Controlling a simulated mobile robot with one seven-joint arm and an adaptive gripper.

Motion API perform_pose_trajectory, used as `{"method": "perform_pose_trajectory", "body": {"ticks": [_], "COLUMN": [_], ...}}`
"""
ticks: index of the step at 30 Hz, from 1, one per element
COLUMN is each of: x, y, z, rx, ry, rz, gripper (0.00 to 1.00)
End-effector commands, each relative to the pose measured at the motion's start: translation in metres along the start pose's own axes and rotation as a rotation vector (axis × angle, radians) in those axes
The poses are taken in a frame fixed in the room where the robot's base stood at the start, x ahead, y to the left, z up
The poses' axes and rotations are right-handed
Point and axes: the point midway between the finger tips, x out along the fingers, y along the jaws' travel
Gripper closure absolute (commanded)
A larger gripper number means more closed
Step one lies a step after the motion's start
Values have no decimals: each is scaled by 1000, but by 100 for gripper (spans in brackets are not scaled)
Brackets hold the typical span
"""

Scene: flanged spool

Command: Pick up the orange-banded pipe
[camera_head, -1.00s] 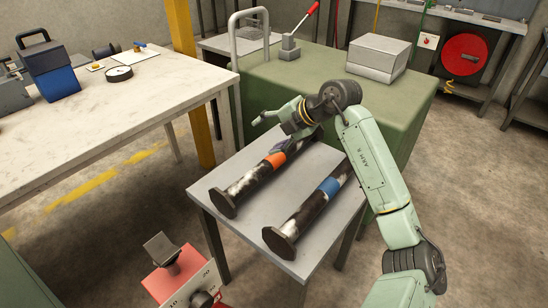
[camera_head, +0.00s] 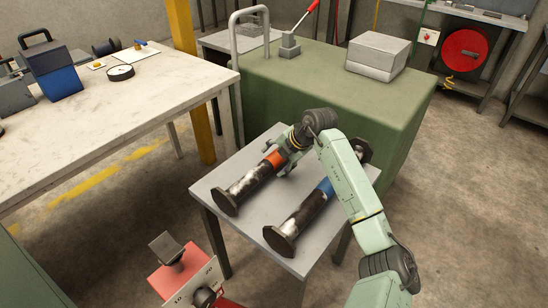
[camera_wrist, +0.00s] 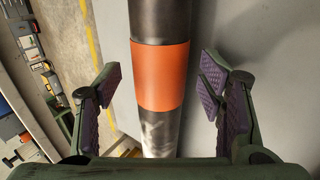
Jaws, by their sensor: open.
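The orange-banded pipe (camera_head: 247,184) lies on a small grey table (camera_head: 262,223), with a dark flange at its near end. Its far end is hidden behind my gripper and arm. In the wrist view, the orange band (camera_wrist: 160,76) runs across the pipe between my open fingers. My gripper (camera_head: 283,162) is at the band in the head view. In the wrist view, my gripper (camera_wrist: 160,90) has a finger on each side of the pipe, with a gap on both sides and no visible contact. I cannot tell how far down the fingers reach.
A blue-banded pipe (camera_head: 305,214) lies beside it on the right, partly behind my arm. A green bench (camera_head: 330,95) stands behind the small table. A white workbench (camera_head: 100,120) is at left, and a red box (camera_head: 187,272) is in front.

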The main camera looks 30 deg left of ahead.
Motion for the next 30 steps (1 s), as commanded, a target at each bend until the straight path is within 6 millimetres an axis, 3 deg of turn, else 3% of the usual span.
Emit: {"method": "perform_pose_trajectory", "body": {"ticks": [9,30], "x": [8,7], "y": [0,0], "z": [0,0], "rx": [-1,-1], "ry": [0,0], "rz": [1,1], "gripper": [37,84]}}
